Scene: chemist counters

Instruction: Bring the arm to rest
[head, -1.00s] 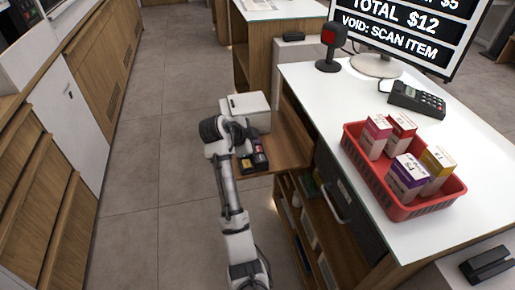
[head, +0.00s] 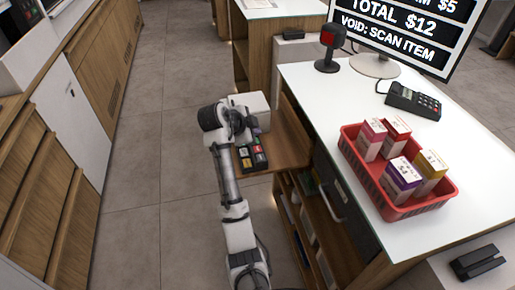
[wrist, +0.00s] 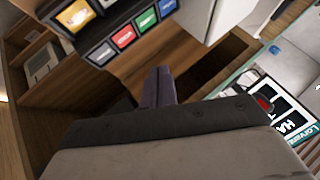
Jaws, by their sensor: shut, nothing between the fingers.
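My gripper (wrist: 158,88) shows in the wrist view with its dark fingers shut together and nothing held. It hangs over a wooden shelf and an open compartment. My fingertips are too small or hidden to make out there.
A dark holder with coloured labels (head: 252,158) sits on the wooden side shelf (head: 285,145), near a white box (head: 252,103). A red basket (head: 400,212) with several boxes, a card terminal (head: 412,100), a scanner (head: 331,50) and a monitor stand on the white counter (head: 305,85). Floor on the left is clear.

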